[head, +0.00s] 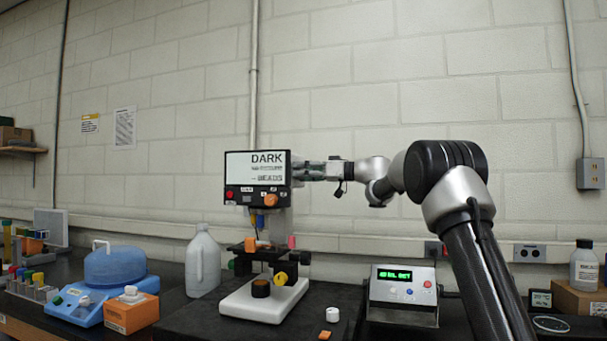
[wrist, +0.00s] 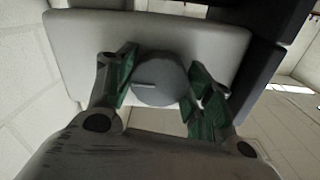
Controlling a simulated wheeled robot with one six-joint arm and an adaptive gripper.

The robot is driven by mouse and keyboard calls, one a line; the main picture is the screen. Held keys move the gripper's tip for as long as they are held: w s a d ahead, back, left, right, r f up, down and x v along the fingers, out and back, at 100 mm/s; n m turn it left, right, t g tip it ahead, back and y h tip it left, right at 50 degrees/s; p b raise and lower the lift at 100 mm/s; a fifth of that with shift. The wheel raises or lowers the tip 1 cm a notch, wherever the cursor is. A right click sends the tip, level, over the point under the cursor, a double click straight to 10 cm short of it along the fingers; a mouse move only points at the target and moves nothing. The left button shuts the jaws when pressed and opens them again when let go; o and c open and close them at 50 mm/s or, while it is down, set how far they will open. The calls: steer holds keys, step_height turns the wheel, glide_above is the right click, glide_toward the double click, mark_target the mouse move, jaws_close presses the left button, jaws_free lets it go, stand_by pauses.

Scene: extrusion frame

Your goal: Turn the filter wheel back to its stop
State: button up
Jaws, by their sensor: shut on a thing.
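The filter wheel (wrist: 160,78) is a round grey knob with a short pale line on its face. It is on a light grey housing (wrist: 85,35) in the wrist view. My gripper (wrist: 162,72) has its green-padded fingers on both sides of the knob, shut on it. In the head view my gripper (head: 303,171) reaches in from the right against the side of the instrument, and the knob is hidden there. The instrument's screen (head: 257,166) reads "DARK", with smaller lines below that are hard to read.
Below the screen is a white-based microscope stand (head: 262,302). A white jug (head: 203,262) and a blue-lidded device (head: 112,268) stand to its left. A control box with a green display (head: 402,290) is at the right, below my arm. The wall behind is close.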

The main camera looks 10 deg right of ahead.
steer(key=shift+f+n, duration=0.15)
steer(key=shift+n, duration=0.15)
steer(key=shift+w+d+n, duration=0.1)
steer(key=shift+n, duration=4.2)
steer(key=shift+w+d+n, duration=0.1)
steer(key=shift+n, duration=4.2)
steer(key=o, duration=1)
steer(key=shift+w, duration=0.1)
steer(key=shift+o, duration=0.2)
steer(key=shift+r, duration=0.2)
